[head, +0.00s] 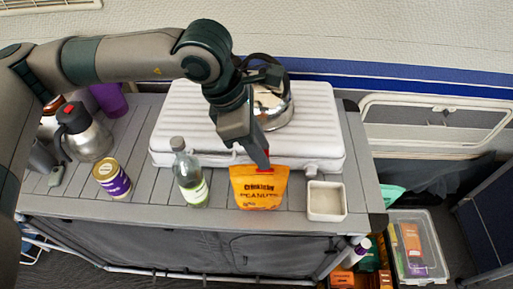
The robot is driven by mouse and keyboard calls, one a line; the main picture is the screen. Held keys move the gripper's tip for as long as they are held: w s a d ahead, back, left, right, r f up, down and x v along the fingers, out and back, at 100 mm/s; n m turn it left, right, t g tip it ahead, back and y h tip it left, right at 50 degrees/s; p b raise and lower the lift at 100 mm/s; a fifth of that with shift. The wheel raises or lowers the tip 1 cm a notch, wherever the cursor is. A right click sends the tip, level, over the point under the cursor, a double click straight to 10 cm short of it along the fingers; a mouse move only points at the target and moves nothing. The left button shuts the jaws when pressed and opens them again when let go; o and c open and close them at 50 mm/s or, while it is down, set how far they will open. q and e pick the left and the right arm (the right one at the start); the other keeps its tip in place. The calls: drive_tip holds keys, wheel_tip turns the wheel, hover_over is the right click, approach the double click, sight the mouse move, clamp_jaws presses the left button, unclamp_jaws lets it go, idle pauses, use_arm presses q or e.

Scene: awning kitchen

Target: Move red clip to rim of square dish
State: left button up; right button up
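The orange peanuts bag (258,190) stands upright near the front edge of the table. A small part of the red clip (249,167) shows at the bag's top edge; the rest is hidden behind my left gripper. My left gripper (262,160) comes down from above with its fingertips at the bag's top, at the clip. Its fingers overlap from this angle, so I cannot tell if they are closed on the clip. The white square dish (326,203) stands to the right of the bag and looks empty. My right gripper is not in view.
A bottle (188,175) stands left of the bag, with a purple-labelled can (112,180) and a steel jug (84,132) further left. A white ribbed case (318,110) carrying a kettle (272,106) lies behind. The table's right edge is just past the dish.

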use_arm(q)
drive_tip(key=shift+d+f, duration=0.1)
drive_tip(key=shift+f, duration=0.15)
drive_tip(key=c, duration=0.6)
drive_tip(key=shift+o, duration=0.2)
drive_tip(key=shift+r, duration=0.15)
drive_tip(key=shift+r, duration=2.35)
